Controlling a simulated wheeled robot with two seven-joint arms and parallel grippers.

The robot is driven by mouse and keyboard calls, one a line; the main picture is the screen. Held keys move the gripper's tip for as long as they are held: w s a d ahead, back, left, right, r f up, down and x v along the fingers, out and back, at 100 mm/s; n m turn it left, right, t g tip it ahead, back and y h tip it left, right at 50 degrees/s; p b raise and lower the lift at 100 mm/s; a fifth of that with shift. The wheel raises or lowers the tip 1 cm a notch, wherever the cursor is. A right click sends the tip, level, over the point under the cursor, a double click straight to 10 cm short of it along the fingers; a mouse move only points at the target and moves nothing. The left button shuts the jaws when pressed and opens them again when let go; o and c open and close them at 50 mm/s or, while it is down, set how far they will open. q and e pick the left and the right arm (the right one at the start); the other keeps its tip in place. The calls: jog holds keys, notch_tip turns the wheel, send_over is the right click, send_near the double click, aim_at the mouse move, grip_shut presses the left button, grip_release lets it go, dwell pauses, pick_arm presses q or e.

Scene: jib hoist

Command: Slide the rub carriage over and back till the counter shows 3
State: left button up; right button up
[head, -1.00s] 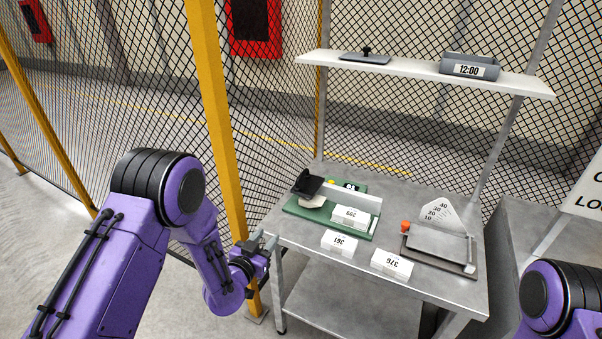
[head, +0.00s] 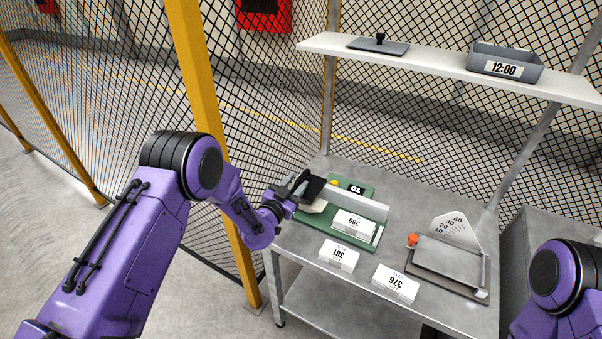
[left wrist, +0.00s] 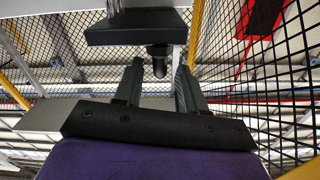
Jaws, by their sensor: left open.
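The rub tester has a green base (head: 310,224) on the grey bench. Its black carriage (head: 314,188) sits at the base's left end. The counter (head: 355,188) behind it shows small digits that look like 01. My left gripper (head: 296,183) is open at the carriage's left side. In the left wrist view the black carriage (left wrist: 136,27) is above the open fingers. A dark round knob (left wrist: 158,54) under it shows between the fingertips, with gaps on both sides. Only part of my right arm shows at the lower right; its gripper is out of view.
White number blocks lie on the tester (head: 354,221) and in front of it (head: 339,255) (head: 396,284). A tilted plate device with a dial (head: 455,231) stands to the right. A shelf (head: 440,68) hangs above. A yellow post (head: 205,110) and mesh fence stand left.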

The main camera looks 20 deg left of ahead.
pick_arm(q)
jog(key=w, duration=0.3)
jog(key=shift+d+f, duration=0.1)
jog(key=shift+d, duration=0.15)
jog(key=shift+w+d, duration=0.1)
jog(key=shift+w, duration=0.25)
